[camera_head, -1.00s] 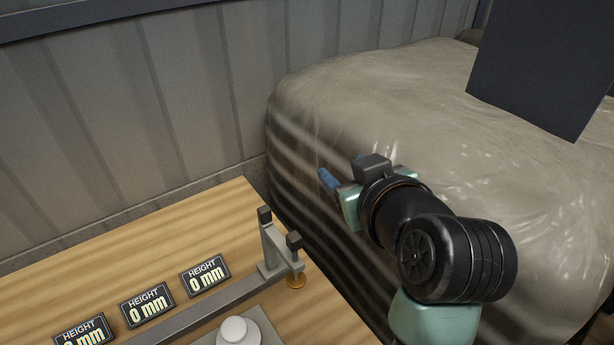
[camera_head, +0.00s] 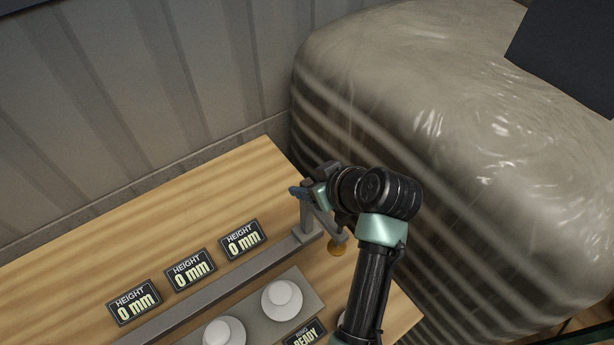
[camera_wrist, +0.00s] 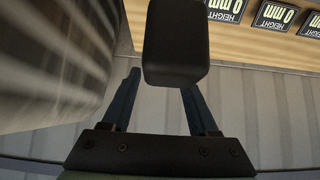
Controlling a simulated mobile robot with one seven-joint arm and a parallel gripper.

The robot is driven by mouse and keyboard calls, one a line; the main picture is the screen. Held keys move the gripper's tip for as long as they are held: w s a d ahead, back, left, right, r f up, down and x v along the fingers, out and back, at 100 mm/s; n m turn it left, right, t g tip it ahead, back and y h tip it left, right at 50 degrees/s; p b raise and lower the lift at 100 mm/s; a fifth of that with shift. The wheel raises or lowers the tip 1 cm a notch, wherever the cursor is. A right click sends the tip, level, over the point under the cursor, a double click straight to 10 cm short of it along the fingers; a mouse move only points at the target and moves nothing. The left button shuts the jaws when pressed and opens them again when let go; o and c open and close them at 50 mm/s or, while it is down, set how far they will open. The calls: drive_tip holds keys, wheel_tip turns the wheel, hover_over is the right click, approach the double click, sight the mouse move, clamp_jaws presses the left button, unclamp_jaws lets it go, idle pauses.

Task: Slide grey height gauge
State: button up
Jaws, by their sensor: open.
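The grey height gauge (camera_head: 309,226) stands at the right end of a grey rail (camera_head: 215,285) on the wooden table. My gripper (camera_head: 297,191) is at the gauge's upper part in the head view, and my wrist partly hides the gauge. In the wrist view my gripper (camera_wrist: 158,100) has its two blue fingers apart. A dark block (camera_wrist: 176,45), which looks like one of the gauge's end caps, shows in front of and partly between them. I cannot tell whether the fingers touch it. A brass knob (camera_head: 337,249) hangs at the gauge's near side.
Several "HEIGHT 0 mm" displays (camera_head: 190,269) lie behind the rail. White insulator pieces (camera_head: 282,299) stand on a grey plate in front, near a "RING READY" sign (camera_head: 305,335). A wrapped bulky load (camera_head: 430,120) is at the right. The wooden table (camera_head: 200,215) is clear at the back.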

drive_tip(key=shift+x, duration=0.9)
drive_tip(key=shift+r, duration=0.1)
clamp_jaws()
idle(0.8)
